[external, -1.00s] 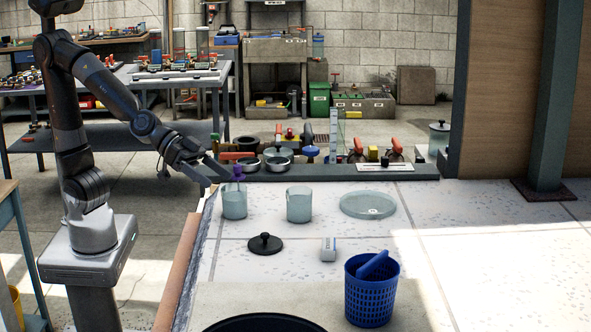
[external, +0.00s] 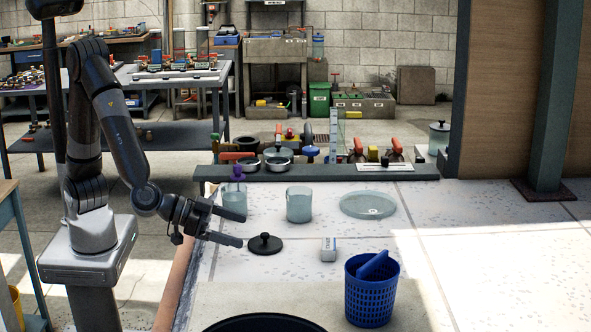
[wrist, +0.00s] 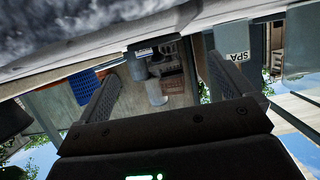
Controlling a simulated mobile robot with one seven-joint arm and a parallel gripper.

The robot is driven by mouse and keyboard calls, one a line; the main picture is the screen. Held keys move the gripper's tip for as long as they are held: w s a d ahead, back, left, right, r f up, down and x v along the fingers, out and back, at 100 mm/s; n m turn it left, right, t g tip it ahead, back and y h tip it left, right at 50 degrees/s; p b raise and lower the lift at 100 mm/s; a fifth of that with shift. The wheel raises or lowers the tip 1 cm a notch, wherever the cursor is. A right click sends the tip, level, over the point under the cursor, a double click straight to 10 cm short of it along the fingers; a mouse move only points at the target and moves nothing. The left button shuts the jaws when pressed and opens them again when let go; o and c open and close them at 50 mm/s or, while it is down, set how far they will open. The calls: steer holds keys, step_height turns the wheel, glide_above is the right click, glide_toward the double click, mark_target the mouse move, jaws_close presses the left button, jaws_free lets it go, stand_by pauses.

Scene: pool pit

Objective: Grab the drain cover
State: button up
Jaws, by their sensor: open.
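A round black cover with a knob on top (external: 265,245) lies flat on the pale tiled deck in the external view; it looks like the drain cover. My gripper (external: 242,230) is open and empty, its two fingers pointing right. The lower fingertip appears just left of the cover; I cannot tell the gap in depth or height. In the wrist view, my open gripper (wrist: 163,67) has nothing between its fingers. I cannot make out the cover for certain there.
A clear beaker with a purple item (external: 236,198) stands just behind the gripper. Another beaker (external: 299,206), a glass disc (external: 368,205), a small white box (external: 328,249) and a blue basket (external: 371,292) stand around. The deck at right is clear.

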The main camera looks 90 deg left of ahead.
mark_target(263, 241)
steer(key=shift+d+f+x, duration=0.1)
steer(key=shift+d+x, duration=0.05)
steer(key=shift+x, duration=1.3)
steer(key=shift+d+f+x, duration=0.1)
steer(key=shift+d+x, duration=0.05)
steer(key=shift+x, duration=1.25)
steer(key=shift+s, duration=0.1)
steer(key=shift+c, duration=0.4)
steer(key=c, duration=1)
